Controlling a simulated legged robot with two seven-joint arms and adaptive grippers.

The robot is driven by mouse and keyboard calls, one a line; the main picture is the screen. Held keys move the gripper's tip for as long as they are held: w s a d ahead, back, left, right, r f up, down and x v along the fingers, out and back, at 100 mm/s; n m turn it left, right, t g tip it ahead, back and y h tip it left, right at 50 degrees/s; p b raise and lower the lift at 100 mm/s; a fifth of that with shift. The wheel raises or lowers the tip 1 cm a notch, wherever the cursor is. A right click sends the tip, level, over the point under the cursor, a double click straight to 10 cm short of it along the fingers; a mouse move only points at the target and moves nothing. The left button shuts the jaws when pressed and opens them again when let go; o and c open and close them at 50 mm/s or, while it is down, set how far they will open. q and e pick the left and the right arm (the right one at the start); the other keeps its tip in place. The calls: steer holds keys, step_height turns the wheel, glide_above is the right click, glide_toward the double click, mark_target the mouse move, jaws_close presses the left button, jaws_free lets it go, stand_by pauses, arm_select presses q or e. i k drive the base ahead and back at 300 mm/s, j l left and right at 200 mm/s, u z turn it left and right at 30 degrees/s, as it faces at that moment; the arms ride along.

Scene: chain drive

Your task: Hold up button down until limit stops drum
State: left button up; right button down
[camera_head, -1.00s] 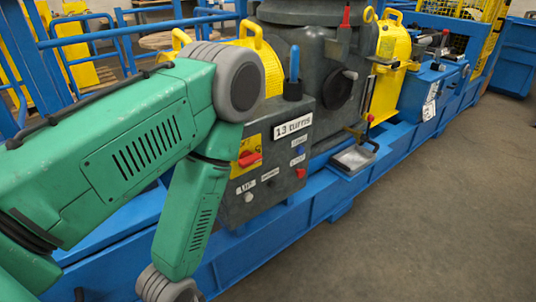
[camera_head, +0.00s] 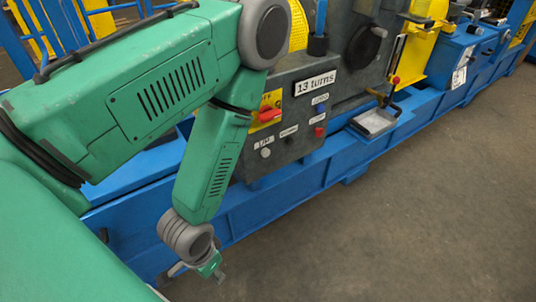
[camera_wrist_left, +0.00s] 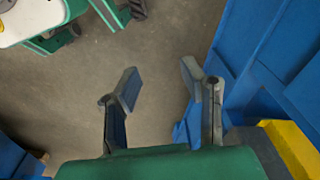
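The grey control box (camera_head: 300,112) on the machine's front carries a "13 turns" sign (camera_head: 316,83). Below the sign are a blue button (camera_head: 321,109), a red button (camera_head: 320,132) and a pale button (camera_head: 265,153). Their small labels are hard to read, so I cannot tell surely which is the up button. A red switch on a yellow plate (camera_head: 268,115) sits at the box's left. My left gripper (camera_head: 217,273) hangs low, below and left of the box, away from the buttons. In the wrist view my left gripper (camera_wrist_left: 160,85) is open and empty over the floor. My right gripper is out of view.
A long blue frame (camera_head: 270,205) runs along the machine below the box. A shallow metal tray (camera_head: 376,121) juts out right of the box. The concrete floor (camera_head: 430,220) in front is clear. Blue railings stand at the back left.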

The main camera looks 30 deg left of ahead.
mark_target(266, 152)
steer(key=i+l+u, duration=0.2)
steer(key=u, duration=0.15)
steer(key=i+l+u, duration=0.15)
steer(key=l+u, duration=0.25)
steer(key=i+l+u, duration=0.15)
steer(key=u, duration=0.2)
steer(key=l, duration=0.1)
